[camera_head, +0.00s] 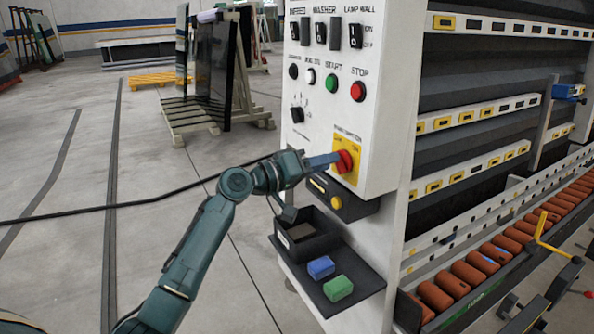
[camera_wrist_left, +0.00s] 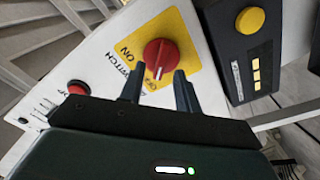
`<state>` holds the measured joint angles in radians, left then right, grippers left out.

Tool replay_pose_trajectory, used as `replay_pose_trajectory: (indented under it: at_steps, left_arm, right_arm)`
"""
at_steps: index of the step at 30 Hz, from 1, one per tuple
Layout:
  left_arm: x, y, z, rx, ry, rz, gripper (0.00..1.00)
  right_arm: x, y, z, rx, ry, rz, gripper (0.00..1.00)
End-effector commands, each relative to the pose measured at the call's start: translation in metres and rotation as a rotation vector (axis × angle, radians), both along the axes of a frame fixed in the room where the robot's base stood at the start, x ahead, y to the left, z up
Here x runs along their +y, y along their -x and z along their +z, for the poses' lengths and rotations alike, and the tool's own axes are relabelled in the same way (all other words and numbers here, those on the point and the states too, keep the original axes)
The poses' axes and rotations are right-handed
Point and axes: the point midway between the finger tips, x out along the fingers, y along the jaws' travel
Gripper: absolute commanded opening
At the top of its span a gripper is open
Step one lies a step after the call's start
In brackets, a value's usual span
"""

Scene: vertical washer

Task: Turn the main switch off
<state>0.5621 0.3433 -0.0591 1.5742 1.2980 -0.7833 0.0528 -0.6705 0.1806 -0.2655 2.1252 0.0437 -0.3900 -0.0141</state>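The main switch is a red rotary knob on a yellow plate (camera_head: 344,161) on the white control panel. The knob (camera_wrist_left: 161,58) also shows in the left wrist view, its white mark pointing toward the lower edge of the picture. An "ON" label (camera_wrist_left: 126,51) is printed left of the knob there. My left gripper (camera_head: 328,160) is right at the knob. In the left wrist view its two fingers (camera_wrist_left: 159,72) are apart, one on each side of the knob's lower part; I cannot tell whether they touch it. My right gripper is not in view.
Above are black rocker switches (camera_head: 321,33), round buttons (camera_head: 332,83) and a black selector (camera_head: 297,114). Below are a dark box with a yellow button (camera_head: 336,202) and a shelf with a blue block (camera_head: 321,267) and a green block (camera_head: 338,288). Rollers (camera_head: 467,272) lie right.

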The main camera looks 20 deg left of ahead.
Motion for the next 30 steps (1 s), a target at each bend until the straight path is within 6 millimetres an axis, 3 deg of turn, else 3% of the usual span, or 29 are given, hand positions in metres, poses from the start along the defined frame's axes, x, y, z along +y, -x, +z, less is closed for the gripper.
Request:
replay_pose_trajectory:
  at_steps: [9,15,21,30]
  left_arm:
    - [0.043,0.056,-0.004,0.002,-0.005,0.001,0.33]
    - [0.064,0.082,-0.003,0.002,-0.003,0.001,0.33]
    - [0.072,0.093,-0.001,0.002,-0.001,0.001,0.33]
    - [0.073,0.094,-0.001,0.002,0.0,0.0,0.33]
  right_arm:
    - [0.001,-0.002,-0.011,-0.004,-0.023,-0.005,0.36]
    - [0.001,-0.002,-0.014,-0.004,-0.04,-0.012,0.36]
    - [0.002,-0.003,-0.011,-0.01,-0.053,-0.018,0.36]
    - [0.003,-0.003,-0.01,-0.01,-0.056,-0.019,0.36]
